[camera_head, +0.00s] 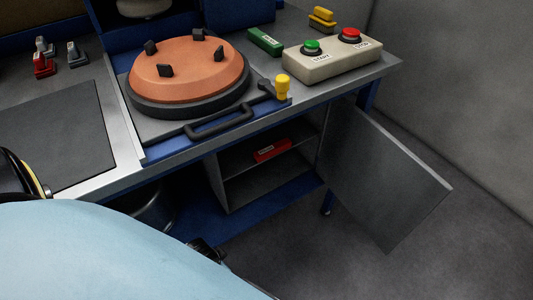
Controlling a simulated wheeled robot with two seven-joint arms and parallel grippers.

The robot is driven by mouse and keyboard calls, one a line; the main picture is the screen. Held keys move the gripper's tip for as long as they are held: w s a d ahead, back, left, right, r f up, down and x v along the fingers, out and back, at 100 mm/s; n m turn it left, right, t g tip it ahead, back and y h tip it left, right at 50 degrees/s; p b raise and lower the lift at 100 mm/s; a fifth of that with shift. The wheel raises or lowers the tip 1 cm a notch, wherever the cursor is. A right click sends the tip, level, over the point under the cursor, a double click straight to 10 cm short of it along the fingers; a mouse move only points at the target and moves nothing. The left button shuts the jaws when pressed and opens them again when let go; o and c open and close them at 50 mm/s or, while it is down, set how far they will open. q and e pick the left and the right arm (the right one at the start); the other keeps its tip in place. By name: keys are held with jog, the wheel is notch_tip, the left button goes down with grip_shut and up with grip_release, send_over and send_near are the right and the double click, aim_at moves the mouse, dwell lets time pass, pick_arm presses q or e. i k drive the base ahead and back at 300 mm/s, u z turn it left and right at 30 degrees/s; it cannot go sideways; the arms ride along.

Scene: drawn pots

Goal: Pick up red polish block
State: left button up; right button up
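A red block with a pale label (271,150), which looks like the red polish block, lies on the upper shelf of the open cabinet (238,188) under the bench. Its front shows, and nothing touches it. A light blue part, which looks like mine, fills the lower left. A small black part (206,252) shows at its edge; I cannot tell what it is. No gripper fingers can be made out in the head view, and none are near the red block.
The cabinet door (385,175) stands open to the right. Above, the bench holds an orange round plate (190,75) with black knobs, a black handle (220,122), a yellow-topped lever (282,87), a green block (265,42) and a button box (332,58). Floor at right is clear.

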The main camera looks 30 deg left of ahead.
aim_at(268, 152)
jog(key=z, duration=1.25)
jog(key=i, duration=0.7)
jog(key=u, duration=1.8)
